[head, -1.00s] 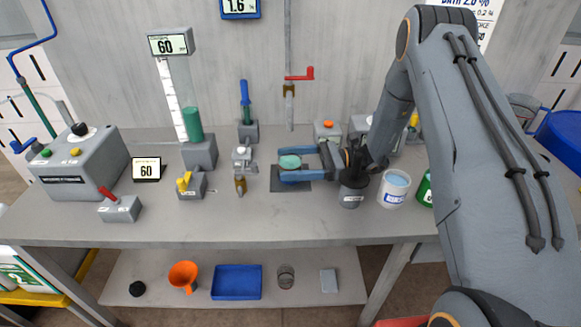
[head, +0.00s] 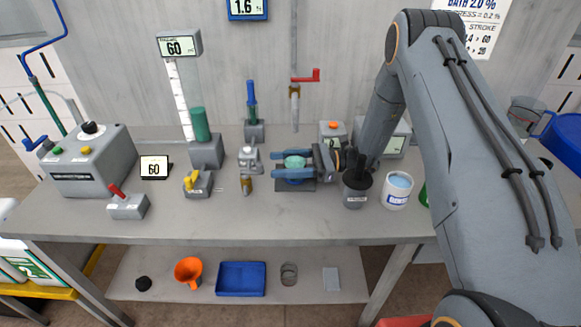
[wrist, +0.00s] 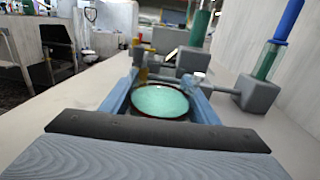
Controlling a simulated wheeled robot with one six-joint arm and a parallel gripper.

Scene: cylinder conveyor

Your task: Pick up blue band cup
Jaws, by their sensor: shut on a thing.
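The cup shows mainly as a round teal top (head: 295,161) in the head view, between the two blue fingers of my gripper (head: 287,165). In the wrist view its teal surface with a dark rim (wrist: 160,101) sits between the fingers (wrist: 158,97). My gripper is shut on the cup, one finger along each side. A little blue shows below the fingers in the head view; the rest of the cup's side is mostly hidden. A dark square pad (head: 296,186) lies under it on the bench.
A grey pot (head: 356,191) and a white labelled tub (head: 397,192) with light blue contents stand right of the cup. A metal valve (head: 247,170) stands close on its left. A grey bench (head: 222,228) has free room in front.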

